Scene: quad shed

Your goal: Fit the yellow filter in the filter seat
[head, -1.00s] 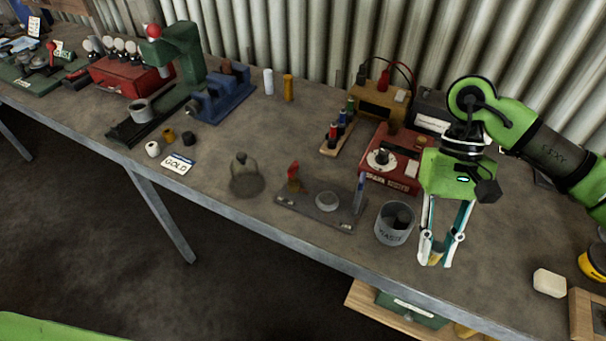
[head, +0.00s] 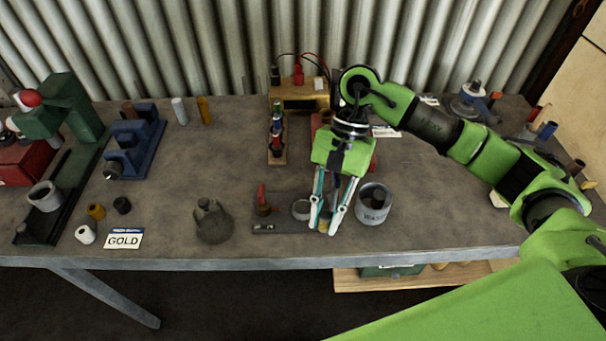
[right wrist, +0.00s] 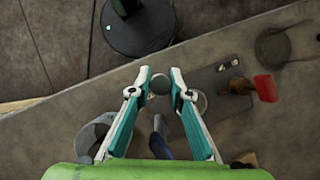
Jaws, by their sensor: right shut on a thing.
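The yellow filter (head: 322,226) shows as a small piece between the fingertips of my right gripper (head: 323,229), which is shut on it. In the right wrist view its dark round end (right wrist: 160,84) faces the camera between the fingertips. A grey base plate (head: 267,227) with a pale round part (head: 301,209) and a red upright lies beneath and to the left of the gripper. This round part looks like the filter seat, partly hidden by a finger in the right wrist view. The filter is apart from it, to its right. My left gripper is out of view.
A grey WASTE tin (head: 374,205) stands close right of the gripper. A dark rounded fitting (head: 212,222) stands left of the plate. Battery rack (head: 277,155) and tan box (head: 299,98) stand behind. Short rolls and a GOLD card (head: 124,238) lie left. The bench's front edge is close.

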